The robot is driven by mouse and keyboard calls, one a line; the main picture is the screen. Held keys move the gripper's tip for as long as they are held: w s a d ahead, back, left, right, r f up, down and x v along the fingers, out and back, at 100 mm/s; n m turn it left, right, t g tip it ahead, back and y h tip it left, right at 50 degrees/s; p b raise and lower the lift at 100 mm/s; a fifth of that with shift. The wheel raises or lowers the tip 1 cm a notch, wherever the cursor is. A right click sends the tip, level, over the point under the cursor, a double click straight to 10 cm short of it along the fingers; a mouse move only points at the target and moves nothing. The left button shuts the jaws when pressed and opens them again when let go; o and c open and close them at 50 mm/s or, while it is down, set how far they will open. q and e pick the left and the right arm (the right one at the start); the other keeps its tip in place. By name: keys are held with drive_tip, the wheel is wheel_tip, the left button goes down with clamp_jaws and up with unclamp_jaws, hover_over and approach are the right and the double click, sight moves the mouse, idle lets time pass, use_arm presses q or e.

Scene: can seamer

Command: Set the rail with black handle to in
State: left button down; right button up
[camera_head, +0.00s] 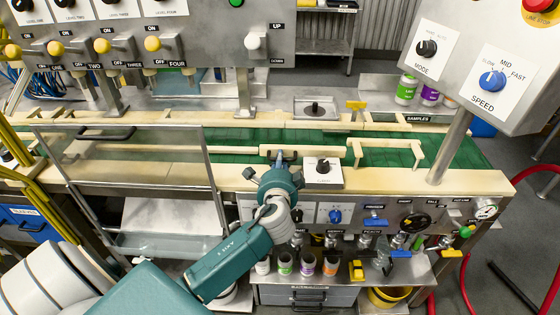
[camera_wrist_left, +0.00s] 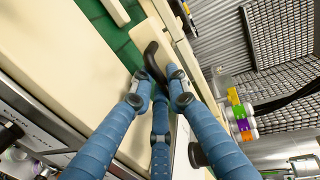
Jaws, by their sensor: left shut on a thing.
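My left gripper (camera_head: 284,157) reaches over the front edge of the green conveyor (camera_head: 230,140) in the head view. In the left wrist view its blue fingers (camera_wrist_left: 160,88) are closed around the lower part of a curved black handle (camera_wrist_left: 154,58). The handle's upper end sticks out past the fingertips. The cream rail (camera_head: 322,152) lies along the near side of the belt, beside the gripper. The gripper covers most of the handle in the head view, and where handle and rail join is hidden. My right gripper is not in view.
A small box with a black knob (camera_head: 323,170) stands just right of the gripper. A clear guard panel (camera_head: 130,155) is on the left. Another cream rail (camera_head: 388,145) spans the belt on the right.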

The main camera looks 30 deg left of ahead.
use_arm(q)
drive_tip(key=x, duration=0.2)
drive_tip(key=r+x, duration=0.1)
drive_tip(key=x, duration=0.1)
drive_tip(key=shift+w+a+b, duration=0.25)
drive_tip(key=shift+w+b, duration=0.1)
drive_tip(key=shift+w, duration=0.05)
drive_tip(key=shift+r, duration=0.2)
drive_tip(key=c, duration=1.8)
unclamp_jaws()
drive_tip(key=shift+f, duration=0.1)
drive_tip(key=shift+o, duration=0.2)
drive_tip(key=shift+s+d, duration=0.25)
drive_tip(key=v, duration=1.1)
drive_tip(key=shift+s, duration=0.2)
